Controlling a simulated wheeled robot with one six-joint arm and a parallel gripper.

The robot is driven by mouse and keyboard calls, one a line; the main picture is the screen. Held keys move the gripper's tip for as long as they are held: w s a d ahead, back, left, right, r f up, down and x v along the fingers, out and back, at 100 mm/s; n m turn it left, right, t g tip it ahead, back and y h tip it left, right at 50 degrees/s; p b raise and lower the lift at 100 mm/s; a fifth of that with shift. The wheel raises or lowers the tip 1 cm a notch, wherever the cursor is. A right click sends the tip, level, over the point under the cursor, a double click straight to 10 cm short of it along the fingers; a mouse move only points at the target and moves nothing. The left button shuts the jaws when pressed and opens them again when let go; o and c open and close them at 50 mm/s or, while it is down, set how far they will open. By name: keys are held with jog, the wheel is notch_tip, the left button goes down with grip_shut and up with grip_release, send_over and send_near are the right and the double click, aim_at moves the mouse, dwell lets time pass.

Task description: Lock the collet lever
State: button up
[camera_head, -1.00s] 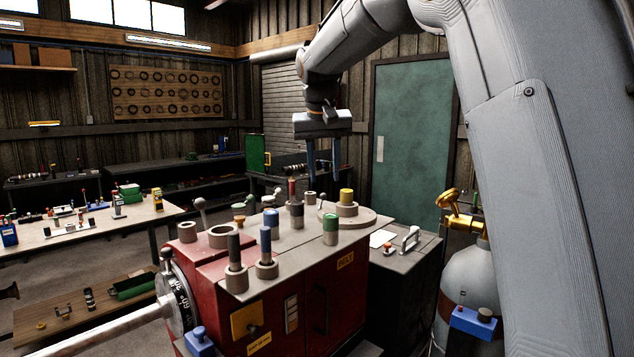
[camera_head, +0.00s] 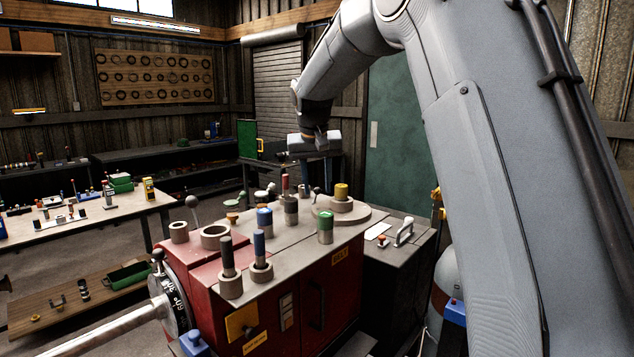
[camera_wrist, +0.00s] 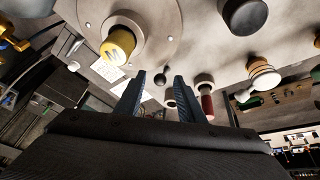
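My gripper (camera_head: 316,168) hangs above the far part of the red machine's top. In the wrist view its two dark fingers (camera_wrist: 160,92) are apart with nothing gripped. Between and beyond the fingertips is a small dark ball knob (camera_wrist: 160,79). I cannot tell whether it belongs to the collet lever. A lever with a grey ball (camera_head: 192,202) stands at the machine's left. Another lever with a dark knob (camera_head: 157,256) is at the numbered dial (camera_head: 176,302). Which one is the collet lever, and its lock state, I cannot tell.
A yellow-capped post (camera_head: 341,191) stands on a round plate beside my gripper. A red peg (camera_head: 285,184), blue cap (camera_head: 264,218) and green cap (camera_head: 325,229) rise from the machine top. A white handle (camera_head: 404,232) is on the dark cabinet at right.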

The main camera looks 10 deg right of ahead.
grip_shut()
jog(key=shift+s+d+f+t+y+b, duration=0.15)
jog(key=shift+s+d+t+y+b, duration=0.25)
jog(key=shift+b, duration=0.9)
jog(key=shift+w+a, duration=0.1)
jog(key=shift+a, duration=0.05)
grip_release()
jog(key=b+v, duration=0.2)
jog(key=v, duration=0.6)
jog(key=shift+f, duration=0.1)
